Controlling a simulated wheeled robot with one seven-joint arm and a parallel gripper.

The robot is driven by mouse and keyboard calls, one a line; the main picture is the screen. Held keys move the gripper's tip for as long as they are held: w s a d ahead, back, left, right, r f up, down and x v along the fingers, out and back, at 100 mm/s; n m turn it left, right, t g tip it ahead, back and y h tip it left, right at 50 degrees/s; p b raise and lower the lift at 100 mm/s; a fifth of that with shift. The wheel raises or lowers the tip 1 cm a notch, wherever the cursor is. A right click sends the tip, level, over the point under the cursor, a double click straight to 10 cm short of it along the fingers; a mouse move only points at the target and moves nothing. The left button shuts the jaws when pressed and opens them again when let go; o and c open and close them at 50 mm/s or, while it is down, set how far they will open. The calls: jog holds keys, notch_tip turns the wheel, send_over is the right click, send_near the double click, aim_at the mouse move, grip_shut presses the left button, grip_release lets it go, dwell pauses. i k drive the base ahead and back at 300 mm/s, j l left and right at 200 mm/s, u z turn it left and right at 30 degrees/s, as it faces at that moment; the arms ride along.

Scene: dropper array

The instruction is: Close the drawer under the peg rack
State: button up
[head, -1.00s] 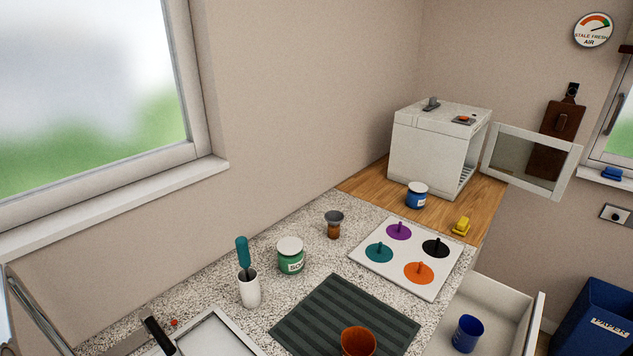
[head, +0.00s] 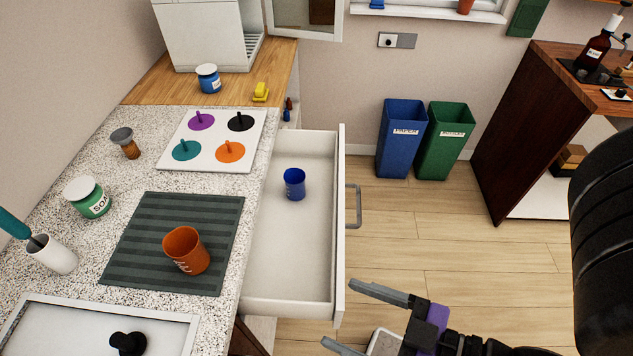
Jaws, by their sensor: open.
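The drawer (head: 270,270) stands open, pulled out to the right from under the counter beside the striped mat and the peg board. Its white front panel (head: 340,240) has a grey bar handle (head: 354,206) on the outer side. A blue cup (head: 294,184) stands inside the drawer. The white peg board (head: 212,137) lies on the counter with purple, black, teal and orange discs, each with an upright peg. My gripper (head: 342,314) is open and empty at the bottom, near the drawer front's near end. I cannot tell whether it touches the panel.
A dark striped mat (head: 135,255) with an orange cup (head: 187,252) is on the counter, near a green soap jar (head: 88,198). A blue bin (head: 401,138) and a green bin (head: 444,142) stand at the back. The floor (head: 450,240) right of the handle is clear.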

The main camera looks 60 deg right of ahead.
aim_at(295, 267)
jog(key=k+l, duration=0.2)
jog(key=l, duration=0.2)
jog(key=k+l+z, duration=0.15)
jog(key=l, duration=0.2)
jog(key=k+l, duration=0.2)
jog(key=l, duration=0.2)
